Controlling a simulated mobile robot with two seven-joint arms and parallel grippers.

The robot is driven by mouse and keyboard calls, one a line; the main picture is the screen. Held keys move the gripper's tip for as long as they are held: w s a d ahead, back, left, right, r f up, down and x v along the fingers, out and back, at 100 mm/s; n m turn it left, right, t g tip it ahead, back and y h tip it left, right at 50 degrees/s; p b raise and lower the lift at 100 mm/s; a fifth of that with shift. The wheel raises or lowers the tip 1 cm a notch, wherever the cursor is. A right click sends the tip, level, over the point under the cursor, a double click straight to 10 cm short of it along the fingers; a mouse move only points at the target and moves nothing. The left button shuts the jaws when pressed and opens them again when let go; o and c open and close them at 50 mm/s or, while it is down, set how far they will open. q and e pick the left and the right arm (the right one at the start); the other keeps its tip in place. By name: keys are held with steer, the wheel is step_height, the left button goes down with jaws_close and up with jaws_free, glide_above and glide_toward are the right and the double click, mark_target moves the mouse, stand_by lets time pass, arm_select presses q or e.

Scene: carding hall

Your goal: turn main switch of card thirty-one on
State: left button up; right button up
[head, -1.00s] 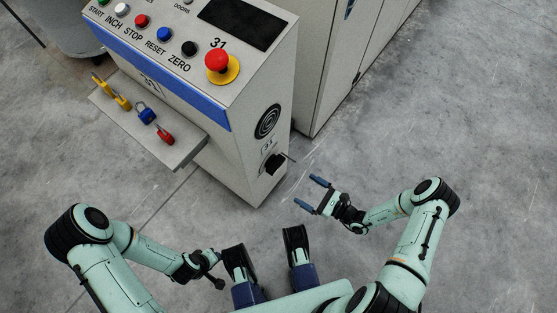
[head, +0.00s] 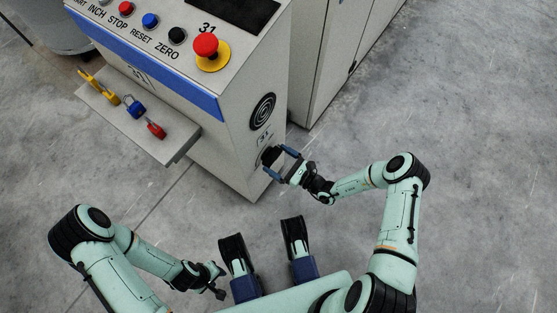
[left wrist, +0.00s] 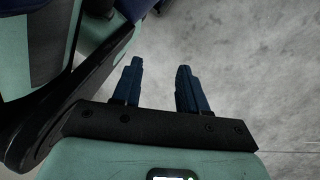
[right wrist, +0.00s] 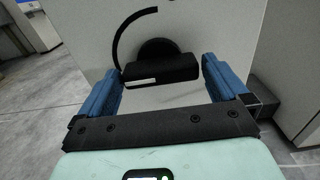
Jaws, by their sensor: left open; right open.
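The main switch (head: 270,155) is a black rotary knob low on the side of the card thirty-one cabinet (head: 222,148). In the right wrist view the switch (right wrist: 162,70) has a black bar handle lying roughly level, with a white mark at its left end and a black arc around it. My right gripper (head: 280,163) is open, its blue fingers on either side of the handle. In the right wrist view a gap shows between the handle and the right finger; I cannot tell whether the left finger touches. My left gripper (left wrist: 160,68) is open and empty above the floor.
The cabinet top carries a red emergency stop (head: 206,45) on a yellow base and several push buttons. A shelf (head: 165,148) with yellow, blue and red padlocks juts from the front. A tall grey cabinet (head: 335,60) stands behind. The floor at right is clear.

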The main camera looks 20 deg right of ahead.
steer(key=shift+c, duration=0.3)
steer(key=c, duration=0.7)
